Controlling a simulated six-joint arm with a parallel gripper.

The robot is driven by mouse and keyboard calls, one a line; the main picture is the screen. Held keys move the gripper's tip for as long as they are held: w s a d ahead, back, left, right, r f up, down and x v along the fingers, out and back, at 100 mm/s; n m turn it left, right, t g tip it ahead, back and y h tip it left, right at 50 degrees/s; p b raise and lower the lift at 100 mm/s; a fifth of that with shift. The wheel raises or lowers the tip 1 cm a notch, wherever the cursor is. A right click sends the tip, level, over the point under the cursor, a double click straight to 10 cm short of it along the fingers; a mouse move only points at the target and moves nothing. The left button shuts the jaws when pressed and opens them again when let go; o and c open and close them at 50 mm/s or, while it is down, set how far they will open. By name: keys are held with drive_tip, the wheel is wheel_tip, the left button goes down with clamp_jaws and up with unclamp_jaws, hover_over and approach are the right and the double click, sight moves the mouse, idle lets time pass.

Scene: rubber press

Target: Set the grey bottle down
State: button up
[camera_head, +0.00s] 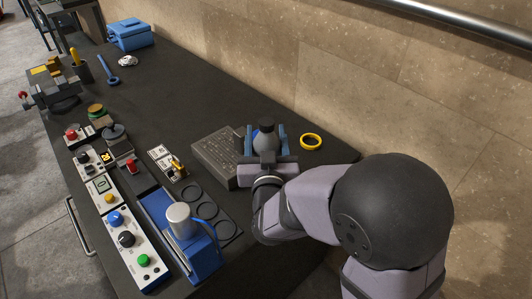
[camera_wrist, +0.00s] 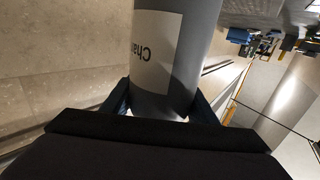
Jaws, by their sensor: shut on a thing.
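In the wrist view the grey bottle (camera_wrist: 197,75) fills the upper middle, with a white label marked "Cha..." turned upside down. The blue fingers of my gripper (camera_wrist: 162,105) are shut on its two sides. The base of the bottle is hidden by the gripper in the head view, so I cannot tell whether it touches the bench.
A grey engraved plate (camera_head: 216,155) lies just left of my gripper. A yellow ring (camera_head: 311,142) lies to its right. A blue press (camera_head: 190,240) and a control panel (camera_head: 130,240) stand at the front. The bench (camera_head: 190,95) is clear behind the plate.

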drive_tip(key=shift+f, duration=2.4)
drive_tip(key=shift+f, duration=0.15)
drive_tip(key=o, duration=1.6)
drive_tip(key=shift+f, duration=0.1)
